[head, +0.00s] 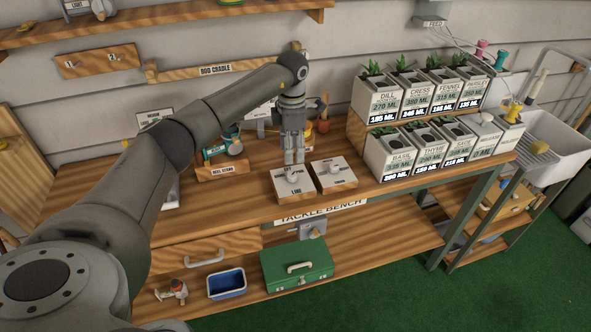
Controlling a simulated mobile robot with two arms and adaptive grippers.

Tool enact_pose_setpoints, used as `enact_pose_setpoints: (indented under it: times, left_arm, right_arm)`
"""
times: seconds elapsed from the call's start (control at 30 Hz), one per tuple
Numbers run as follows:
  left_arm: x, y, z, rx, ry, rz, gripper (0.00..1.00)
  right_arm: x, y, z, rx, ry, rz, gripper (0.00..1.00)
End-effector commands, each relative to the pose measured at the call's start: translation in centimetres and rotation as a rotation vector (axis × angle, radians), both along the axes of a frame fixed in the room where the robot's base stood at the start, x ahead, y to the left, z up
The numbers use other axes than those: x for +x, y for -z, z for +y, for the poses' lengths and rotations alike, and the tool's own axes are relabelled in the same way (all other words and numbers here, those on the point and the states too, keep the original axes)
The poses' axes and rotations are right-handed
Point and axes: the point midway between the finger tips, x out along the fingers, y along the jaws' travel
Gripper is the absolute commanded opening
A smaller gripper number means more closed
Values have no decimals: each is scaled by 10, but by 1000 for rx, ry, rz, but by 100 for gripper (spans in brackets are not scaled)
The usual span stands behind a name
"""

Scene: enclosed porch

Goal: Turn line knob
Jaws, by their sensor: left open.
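Two small white-topped wooden boxes with knobs sit near the front edge of the tackle bench. The left one reads like "LINE", and its pale line knob (292,177) stands on top. The second box (335,175) sits right beside it with a similar knob. My left gripper (294,161) points straight down just behind and above the line knob. Its fingers look nearly parallel, it is open, and nothing shows between them. Whether it touches the knob cannot be told. My right gripper is out of view.
Several labelled herb pots (388,157) stand in two tiers to the right, beside a white sink (561,135). A reel stand (222,170) is left of the gripper. A green tackle box (297,266) and blue bin (226,284) sit on the lower shelf.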

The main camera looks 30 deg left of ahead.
Motion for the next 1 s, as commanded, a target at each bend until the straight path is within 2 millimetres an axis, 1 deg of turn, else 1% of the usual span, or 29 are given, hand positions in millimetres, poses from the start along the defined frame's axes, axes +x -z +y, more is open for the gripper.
enact_pose_setpoints:
  times: [0.03,0.3,0.43,0.6,0.87,1.0]
  left_arm:
    - [-2,8,0,0,0,6,46]
    - [-1,59,-1,-3,-1,5,46]
    - [0,77,-1,-4,-1,1,46]
    - [0,88,-1,-4,0,-1,46]
    - [0,89,-1,-4,0,-2,46]
    - [0,89,-1,-4,0,-2,29]
  right_arm:
    - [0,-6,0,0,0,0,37]
    - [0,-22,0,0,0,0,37]
    - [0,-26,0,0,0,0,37]
    - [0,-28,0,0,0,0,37]
    - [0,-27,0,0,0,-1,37]
    - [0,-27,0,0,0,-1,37]
